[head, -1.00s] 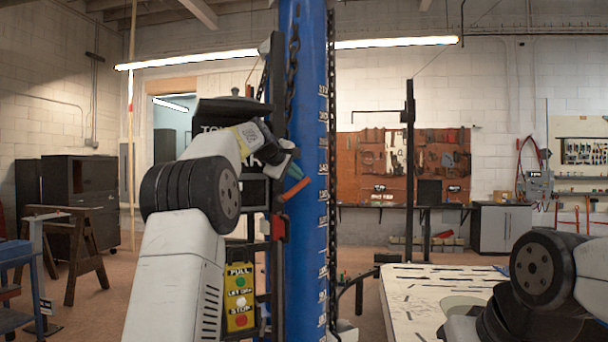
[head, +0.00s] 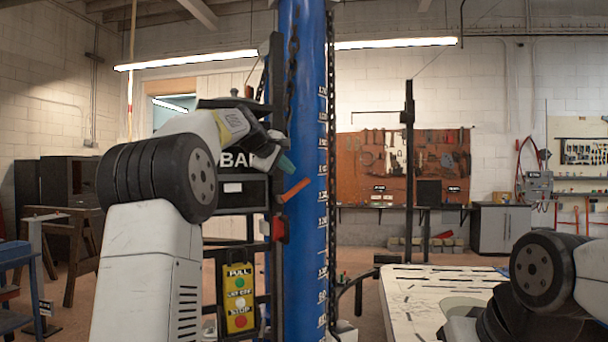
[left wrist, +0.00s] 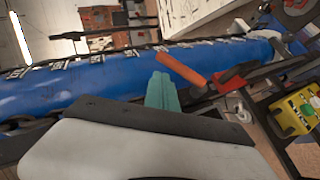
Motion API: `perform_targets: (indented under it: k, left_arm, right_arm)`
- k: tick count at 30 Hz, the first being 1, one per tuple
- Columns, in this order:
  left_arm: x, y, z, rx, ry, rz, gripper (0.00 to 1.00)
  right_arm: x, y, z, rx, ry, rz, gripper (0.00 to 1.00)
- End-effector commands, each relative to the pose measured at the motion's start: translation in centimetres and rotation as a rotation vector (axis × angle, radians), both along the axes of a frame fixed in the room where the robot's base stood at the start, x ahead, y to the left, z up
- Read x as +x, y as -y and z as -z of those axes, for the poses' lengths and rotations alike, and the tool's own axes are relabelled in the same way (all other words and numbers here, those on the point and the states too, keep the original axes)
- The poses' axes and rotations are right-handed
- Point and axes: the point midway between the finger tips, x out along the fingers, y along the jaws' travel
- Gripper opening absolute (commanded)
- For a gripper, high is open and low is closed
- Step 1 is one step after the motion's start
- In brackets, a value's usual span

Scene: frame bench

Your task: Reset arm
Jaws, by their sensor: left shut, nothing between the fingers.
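My left gripper (head: 283,165) is at the end of the raised left arm in the head view, in front of the blue column's left side. Its teal fingers are shut and empty; they also show in the left wrist view (left wrist: 162,92). In the left wrist view the orange handle (left wrist: 180,68) lies close beside the fingers, with no clear contact. My right arm shows at the right edge of the head view, but its gripper is out of view.
The blue column (head: 305,260) with chains and a dark frame stands directly ahead. A yellow button panel (head: 239,298) hangs left of it. A pale slotted table (head: 420,290) is at the right. A sawhorse (head: 72,240) and dark cabinets (head: 80,180) stand at the left.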

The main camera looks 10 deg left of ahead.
Motion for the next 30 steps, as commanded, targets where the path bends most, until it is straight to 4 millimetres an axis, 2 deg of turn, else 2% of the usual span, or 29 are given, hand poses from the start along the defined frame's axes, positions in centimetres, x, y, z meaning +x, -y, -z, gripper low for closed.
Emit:
perform_targets:
  k: [5, 19, 22, 23, 26, 29, 30]
  left_arm:
    - [-1.5, -0.5, -0.7, 0.000, 0.001, -0.001, 0.00]
    - [-1.6, -0.6, -0.8, 0.000, 0.002, -0.001, 0.00]
    - [-2.4, -0.5, -0.6, 0.015, -0.003, 0.006, 0.00]
    - [-2.9, -0.4, -0.5, 0.027, -0.007, 0.012, 0.00]
    - [-6.1, 0.2, 0.8, 0.095, -0.033, 0.047, 0.00]
    - [-11.3, 1.3, 3.4, 0.208, -0.070, 0.113, 0.00]
    - [-13.7, 1.7, 4.7, 0.260, -0.087, 0.146, 0.00]
  right_arm:
    - [0.0, 0.0, 0.0, 0.000, 0.000, 0.000, 0.36]
    - [0.0, 0.0, 0.0, 0.000, 0.000, 0.000, 0.36]
    - [0.0, 0.0, 0.0, 0.000, 0.000, 0.000, 0.36]
    - [0.0, 0.0, 0.0, 0.000, 0.000, 0.000, 0.36]
    - [0.0, 0.0, 0.0, 0.000, 0.000, 0.000, 0.36]
    - [0.0, 0.0, 0.0, 0.000, 0.000, 0.000, 0.36]
    - [0.0, 0.0, 0.0, 0.000, 0.000, 0.000, 0.36]
